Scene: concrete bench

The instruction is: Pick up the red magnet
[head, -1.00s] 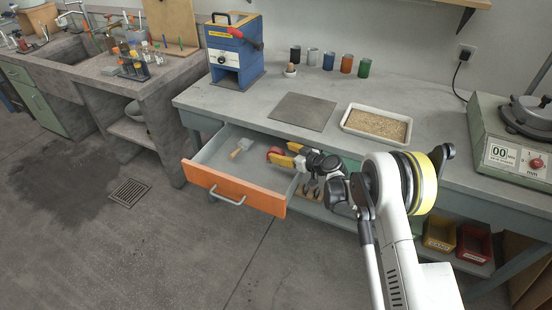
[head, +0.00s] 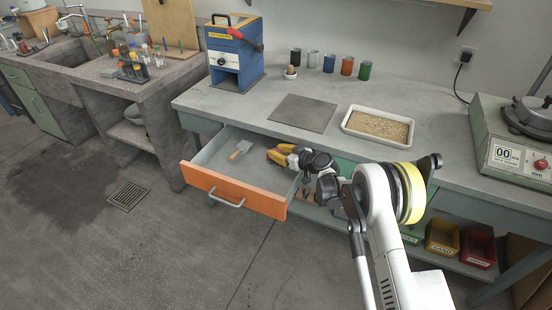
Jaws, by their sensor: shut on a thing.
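My gripper (head: 274,155), with yellow-orange fingers, is at the right side of the open drawer (head: 232,190) in the head view. It is shut on the red magnet. The fingers hide most or all of the magnet, so its outline cannot be made out. I cannot tell whether the magnet touches the drawer floor. The drawer has an orange front and a grey handle.
A small wooden-handled tool (head: 241,149) lies in the drawer to the left. Above, the bench holds a dark plate (head: 304,113), a tray of sand-coloured grains (head: 347,124) and a blue machine (head: 222,62). The drawer's middle is clear.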

